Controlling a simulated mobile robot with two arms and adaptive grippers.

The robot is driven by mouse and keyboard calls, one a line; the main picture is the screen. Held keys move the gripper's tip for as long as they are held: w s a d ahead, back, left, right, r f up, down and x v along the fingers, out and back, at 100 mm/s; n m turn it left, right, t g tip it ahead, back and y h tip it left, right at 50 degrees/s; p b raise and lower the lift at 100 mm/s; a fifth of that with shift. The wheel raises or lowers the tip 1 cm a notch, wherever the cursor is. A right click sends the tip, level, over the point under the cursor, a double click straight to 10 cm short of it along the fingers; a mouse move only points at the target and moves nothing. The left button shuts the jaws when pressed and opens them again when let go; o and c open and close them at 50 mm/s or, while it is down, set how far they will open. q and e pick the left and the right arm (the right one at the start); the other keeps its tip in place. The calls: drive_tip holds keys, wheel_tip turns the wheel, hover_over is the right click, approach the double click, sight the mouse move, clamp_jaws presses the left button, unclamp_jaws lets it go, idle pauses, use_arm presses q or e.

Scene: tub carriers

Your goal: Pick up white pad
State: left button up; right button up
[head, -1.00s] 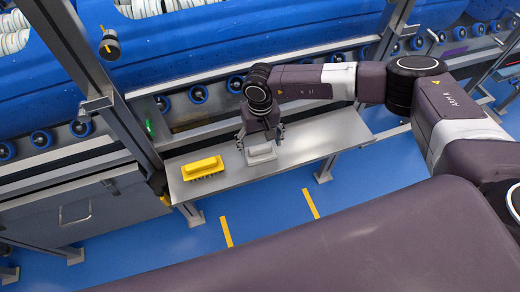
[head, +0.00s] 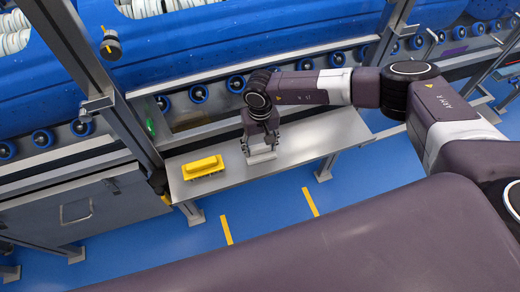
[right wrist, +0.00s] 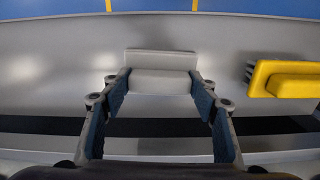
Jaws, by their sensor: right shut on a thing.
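The white pad (head: 263,158) is a pale block with a wider flat base, at the middle of the metal bench in the head view. My right gripper (head: 261,146) comes down over it from above. In the right wrist view the pad (right wrist: 160,82) sits between the two fingertips of my right gripper (right wrist: 160,78), which are closed against its two ends. The pad is at or very near the bench top; I cannot tell if it touches. The gripper hides part of it in the head view. My left gripper is not in view.
A yellow brush-like block (head: 203,167) lies to the left on the metal bench (head: 325,138); it also shows in the right wrist view (right wrist: 290,80). A steel post (head: 90,75) stands at the bench's left end. The bench's right part is clear. Blue machinery (head: 230,40) runs behind.

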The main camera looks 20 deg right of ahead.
sight(260, 147)
wheel_tip(260, 147, up, 20)
drive_tip(key=b, duration=0.3)
drive_tip(key=shift+b, duration=0.3)
drive_tip(key=o, duration=0.6)
drive_tip(key=c, duration=0.4)
drive_tip(key=shift+c, duration=0.2)
drive_tip(key=s+d+r, duration=0.1)
drive_tip(key=s+d, duration=0.3)
drive_tip(key=s, duration=1)
drive_tip(key=shift+r, duration=0.2)
